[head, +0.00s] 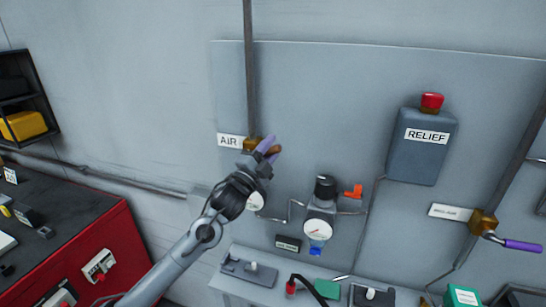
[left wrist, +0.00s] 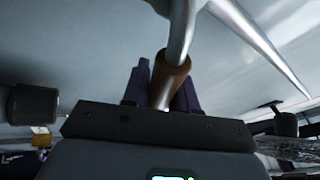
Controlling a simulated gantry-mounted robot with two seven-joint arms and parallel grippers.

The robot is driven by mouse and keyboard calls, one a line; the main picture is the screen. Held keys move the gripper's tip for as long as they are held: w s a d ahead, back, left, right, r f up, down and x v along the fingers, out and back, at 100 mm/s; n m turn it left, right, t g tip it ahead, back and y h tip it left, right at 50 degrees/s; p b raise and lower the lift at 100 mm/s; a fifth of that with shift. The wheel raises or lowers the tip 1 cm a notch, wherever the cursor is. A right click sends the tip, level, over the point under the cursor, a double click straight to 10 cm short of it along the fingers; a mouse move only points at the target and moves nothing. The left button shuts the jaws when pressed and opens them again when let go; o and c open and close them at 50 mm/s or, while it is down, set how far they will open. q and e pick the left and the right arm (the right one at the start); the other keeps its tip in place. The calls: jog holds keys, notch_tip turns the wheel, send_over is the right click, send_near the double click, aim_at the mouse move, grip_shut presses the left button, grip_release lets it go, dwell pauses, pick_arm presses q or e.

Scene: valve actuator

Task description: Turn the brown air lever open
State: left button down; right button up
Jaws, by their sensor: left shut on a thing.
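The brown air lever (head: 274,149) sits at a brass valve (head: 252,145) beside the white AIR label (head: 230,141) on the grey wall panel. My left gripper (head: 269,149) reaches up from the lower left and is shut on the lever, with its purple fingers on either side of the handle. In the left wrist view, the brown handle (left wrist: 172,72) stands between the two dark fingers, joined to a bent metal stem. The gripper hides part of the lever in the head view. My right gripper is not in view.
To the right are a dial gauge (head: 317,229), an orange handle (head: 353,191), the RELIEF box (head: 414,158) with its red button (head: 432,102), and a purple-handled lever (head: 523,245). A red cabinet (head: 100,255) stands at the lower left. A vertical pipe (head: 249,70) runs above the air valve.

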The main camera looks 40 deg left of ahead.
pick_arm(q)
jog(key=a+r+n+y, duration=0.1)
jog(key=n+y, duration=0.2)
jog(key=n, duration=0.2)
jog(key=s+a+r+n+g+y, duration=0.1)
jog(key=a+r+n+y, duration=0.1)
jog(key=n, duration=0.3)
jog(key=a+r+n+y+p, duration=0.1)
jog(key=a+n+y, duration=0.1)
jog(key=n+y, duration=0.2)
jog(key=shift+s+a+r+n+g, duration=0.15)
jog(key=shift+s+n+g, duration=0.25)
jog(key=shift+n, duration=0.4)
jog(key=shift+s+a+r+n+g+y+p, duration=0.1)
jog(key=shift+a+n+g+y, duration=0.25)
jog(key=shift+n, duration=0.35)
jog(key=shift+s+a+f+n+g+y+p, duration=0.15)
jog(key=shift+a+n+g+y, duration=0.15)
jog(key=shift+n, duration=0.4)
jog(key=shift+s+a+r+n+g+y+p, duration=0.15)
jog(key=shift+a+n+g+y, duration=0.15)
jog(key=shift+n, duration=0.4)
jog(key=c, duration=1)
grip_release()
jog(key=shift+d, duration=0.1)
